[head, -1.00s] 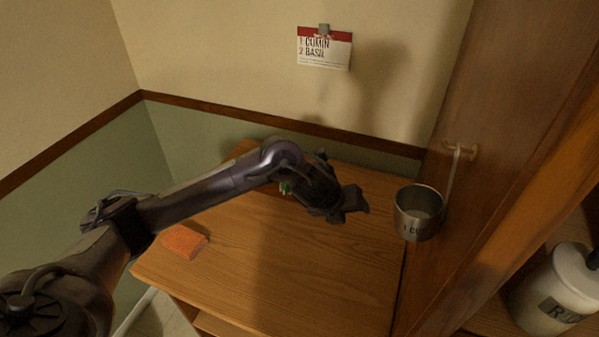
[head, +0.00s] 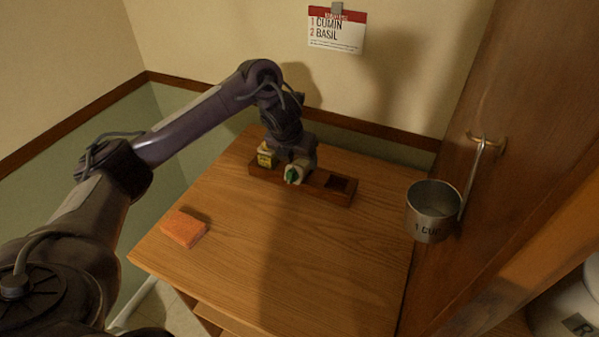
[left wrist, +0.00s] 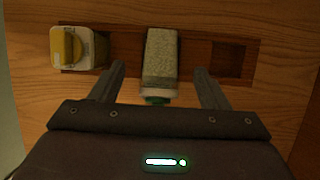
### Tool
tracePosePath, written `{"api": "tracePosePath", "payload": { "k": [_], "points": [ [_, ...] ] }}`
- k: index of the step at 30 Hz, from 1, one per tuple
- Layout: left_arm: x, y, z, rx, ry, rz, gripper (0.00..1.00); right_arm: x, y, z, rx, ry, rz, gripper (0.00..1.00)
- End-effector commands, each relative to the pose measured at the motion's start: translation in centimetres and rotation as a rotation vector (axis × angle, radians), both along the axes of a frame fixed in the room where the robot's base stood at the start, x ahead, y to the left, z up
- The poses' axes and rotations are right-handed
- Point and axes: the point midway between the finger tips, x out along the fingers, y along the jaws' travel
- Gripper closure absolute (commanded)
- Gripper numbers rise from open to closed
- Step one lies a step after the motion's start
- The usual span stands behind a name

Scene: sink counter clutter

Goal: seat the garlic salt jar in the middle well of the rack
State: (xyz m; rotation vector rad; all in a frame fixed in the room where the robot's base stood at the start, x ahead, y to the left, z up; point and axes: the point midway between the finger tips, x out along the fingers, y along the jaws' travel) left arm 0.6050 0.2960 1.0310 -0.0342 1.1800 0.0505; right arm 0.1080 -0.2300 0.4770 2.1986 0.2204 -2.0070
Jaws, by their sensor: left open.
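The dark wooden rack (head: 326,194) stands at the back of the wooden table; it also shows in the left wrist view (left wrist: 208,50). Its right well (head: 341,184) is empty. A pale jar with a green cap (head: 292,175) is at the middle of the rack, tilted or lying with its cap towards me; its body (left wrist: 161,55) shows in the left wrist view. I cannot read its label. A yellow-capped jar (left wrist: 68,46) stands in the left well. My left gripper (left wrist: 158,72) is open, its fingers either side of the green-capped jar, with visible gaps. My right gripper is not in view.
An orange block (head: 184,228) lies at the table's front left. A metal measuring cup (head: 432,212) hangs from a hook on the wooden panel at right. A card (head: 336,30) reading cumin and basil is on the wall. The table's front middle is clear.

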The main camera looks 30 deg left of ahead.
Motion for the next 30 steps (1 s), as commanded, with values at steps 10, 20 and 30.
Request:
{"api": "tracePosePath", "payload": {
  "k": [10, 20, 30],
  "points": [
    [0.8, 0.0, -1.7, 0.0, -0.001, -0.001, 0.31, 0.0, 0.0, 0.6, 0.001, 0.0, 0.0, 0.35],
    [0.8, 0.0, -1.7, 0.0, -0.002, 0.0, 0.65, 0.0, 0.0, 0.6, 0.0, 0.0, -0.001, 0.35],
    [0.8, 0.0, -1.6, 0.0, -0.003, 0.0, 0.82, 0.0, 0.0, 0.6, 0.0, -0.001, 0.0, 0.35]
  ]
}}
